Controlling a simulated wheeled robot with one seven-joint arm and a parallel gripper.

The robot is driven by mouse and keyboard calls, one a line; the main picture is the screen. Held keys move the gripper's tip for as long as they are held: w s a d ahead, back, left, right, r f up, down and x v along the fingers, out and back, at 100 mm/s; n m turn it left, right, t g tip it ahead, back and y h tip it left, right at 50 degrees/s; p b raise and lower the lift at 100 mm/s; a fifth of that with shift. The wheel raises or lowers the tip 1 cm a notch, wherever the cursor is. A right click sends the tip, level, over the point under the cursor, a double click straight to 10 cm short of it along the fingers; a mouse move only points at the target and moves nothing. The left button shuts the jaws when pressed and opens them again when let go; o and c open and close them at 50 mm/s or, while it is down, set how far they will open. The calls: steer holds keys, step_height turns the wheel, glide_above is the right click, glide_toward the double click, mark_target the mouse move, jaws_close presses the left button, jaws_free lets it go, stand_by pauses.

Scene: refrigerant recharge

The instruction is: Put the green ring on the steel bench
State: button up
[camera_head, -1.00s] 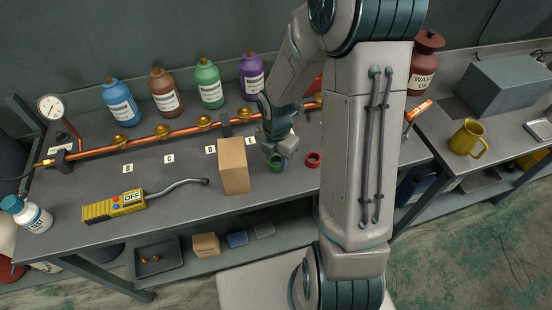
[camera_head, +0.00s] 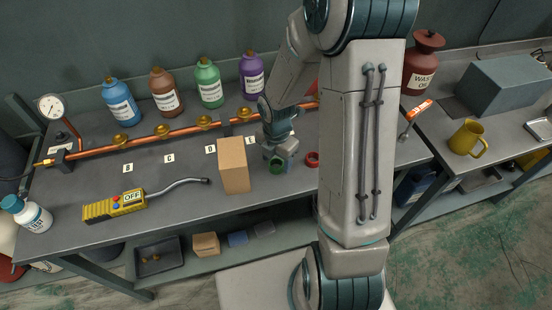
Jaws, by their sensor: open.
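The green ring (camera_head: 277,168) is at my gripper's fingertips, right of the cardboard box, over the steel bench (camera_head: 90,185). The fingers partly hide it, and I cannot tell whether it touches the bench top. My gripper (camera_head: 279,158) points down right at the ring with its jaws open. A red ring (camera_head: 312,160) lies on the bench just to the right of the gripper.
The cardboard box (camera_head: 233,165) stands close left of the gripper. A copper pipe (camera_head: 185,130) with brass valves runs behind, before several bottles. A yellow leak detector (camera_head: 115,206) lies at left. My arm covers the bench's right part.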

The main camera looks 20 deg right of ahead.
step_height(320, 180, up, 11)
steer(key=s+r+m+t, duration=0.1)
steer(key=s+r+m, duration=0.5)
steer(key=m, duration=0.6)
steer(key=s+r+m+t, duration=0.2)
steer(key=s+r+m, duration=0.4)
steer(key=m, duration=0.7)
steer(key=shift+s+r+t, duration=0.25)
steer(key=shift+s+t, duration=0.05)
steer(key=shift+s, duration=0.8)
